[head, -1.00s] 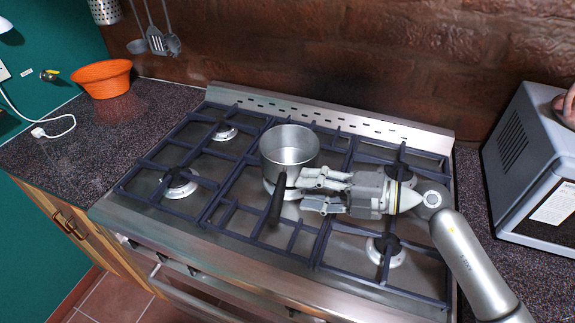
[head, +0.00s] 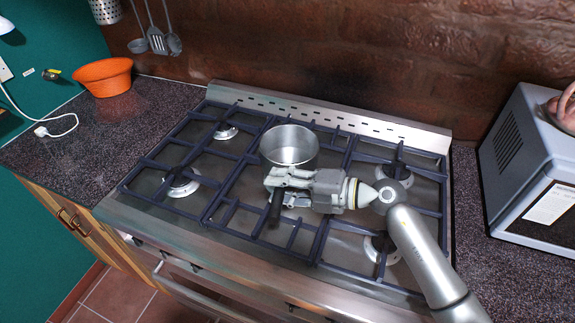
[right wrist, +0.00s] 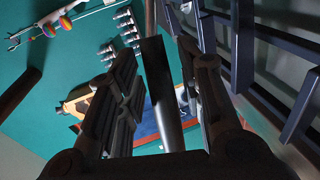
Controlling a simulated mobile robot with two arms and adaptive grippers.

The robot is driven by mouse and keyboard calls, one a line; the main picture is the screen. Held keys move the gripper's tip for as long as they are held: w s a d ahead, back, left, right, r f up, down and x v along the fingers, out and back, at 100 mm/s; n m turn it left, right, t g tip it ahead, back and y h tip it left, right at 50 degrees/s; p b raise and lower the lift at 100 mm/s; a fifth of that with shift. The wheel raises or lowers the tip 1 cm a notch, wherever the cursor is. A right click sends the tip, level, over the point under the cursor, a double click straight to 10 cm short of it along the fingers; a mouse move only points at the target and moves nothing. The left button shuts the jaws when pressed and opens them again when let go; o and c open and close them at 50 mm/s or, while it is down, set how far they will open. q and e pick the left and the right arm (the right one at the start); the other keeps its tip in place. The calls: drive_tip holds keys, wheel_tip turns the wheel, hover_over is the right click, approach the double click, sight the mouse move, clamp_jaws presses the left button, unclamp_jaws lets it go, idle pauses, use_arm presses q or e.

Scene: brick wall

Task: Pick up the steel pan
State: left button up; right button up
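The steel pan (head: 289,146) stands upright on the middle grate of the stove. Its dark handle points toward the front of the stove. My right gripper (head: 272,184) reaches in from the right and is at the handle, just in front of the pan body, hiding part of the handle. In the right wrist view the dark handle (right wrist: 160,92) lies between the two fingers of my right gripper (right wrist: 158,75). The fingers are apart, with gaps showing beside the handle. My left gripper is not in view.
The stove's dark grates (head: 160,168) surround the pan. An orange bowl (head: 103,77) sits on the left counter. A microwave (head: 530,160) stands on the right counter. Utensils (head: 156,38) hang on the brick wall behind.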

clamp_jaws()
drive_tip(key=shift+w+r, duration=0.1)
drive_tip(key=shift+r, duration=0.05)
